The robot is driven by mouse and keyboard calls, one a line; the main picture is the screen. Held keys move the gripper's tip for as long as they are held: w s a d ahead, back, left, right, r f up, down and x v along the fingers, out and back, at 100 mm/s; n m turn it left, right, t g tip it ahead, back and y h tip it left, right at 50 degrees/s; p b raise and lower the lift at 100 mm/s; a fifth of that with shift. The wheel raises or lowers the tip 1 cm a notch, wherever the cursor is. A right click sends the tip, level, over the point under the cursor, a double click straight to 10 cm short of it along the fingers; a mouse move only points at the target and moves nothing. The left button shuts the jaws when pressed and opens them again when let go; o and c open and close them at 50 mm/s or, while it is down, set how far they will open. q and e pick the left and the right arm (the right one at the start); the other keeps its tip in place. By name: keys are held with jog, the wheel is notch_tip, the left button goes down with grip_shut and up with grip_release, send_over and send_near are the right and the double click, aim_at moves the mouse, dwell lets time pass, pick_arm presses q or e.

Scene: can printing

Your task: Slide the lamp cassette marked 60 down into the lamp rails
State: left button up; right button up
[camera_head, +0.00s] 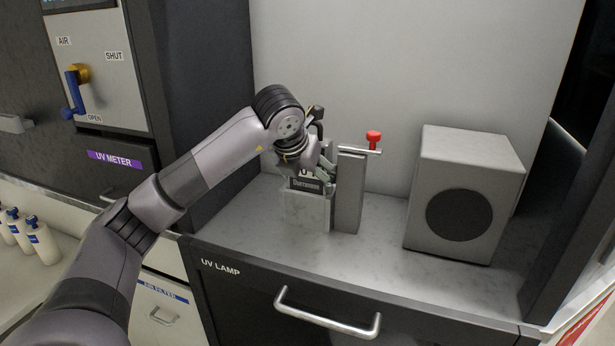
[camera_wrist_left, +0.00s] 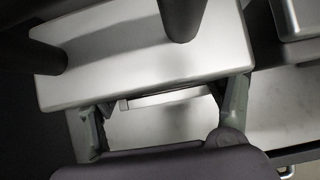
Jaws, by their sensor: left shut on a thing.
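My left gripper (camera_head: 320,164) is above the UV lamp counter, shut on the lamp cassette (camera_head: 306,185). The cassette has a dark front with small lettering and a white label above, partly covered by my fingers; only part of a number shows, so I cannot read 60. The cassette is roughly upright at the top of the grey lamp rails (camera_head: 347,195), just left of the tall post. Its lower part meets the pale lower housing (camera_head: 306,212); how deep it sits cannot be told. In the left wrist view my two fingers (camera_wrist_left: 165,108) flank a pale bar. My right gripper is out of view.
A red knob (camera_head: 374,137) on a metal rod sticks out right of the post. A grey box with a round dark disc (camera_head: 459,216) stands further right. A drawer handle (camera_head: 327,322) projects in front.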

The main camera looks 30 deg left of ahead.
pick_arm(q)
jog(key=shift+r+p, duration=2.65)
jog(key=shift+r, duration=1.35)
jog(key=shift+f, duration=0.1)
jog(key=shift+f+b, duration=3.65)
jog(key=shift+f, duration=0.5)
jog(key=o, duration=1.7)
jog(key=shift+a+f, duration=0.1)
jog(key=shift+a, duration=0.05)
jog(key=shift+o, duration=0.2)
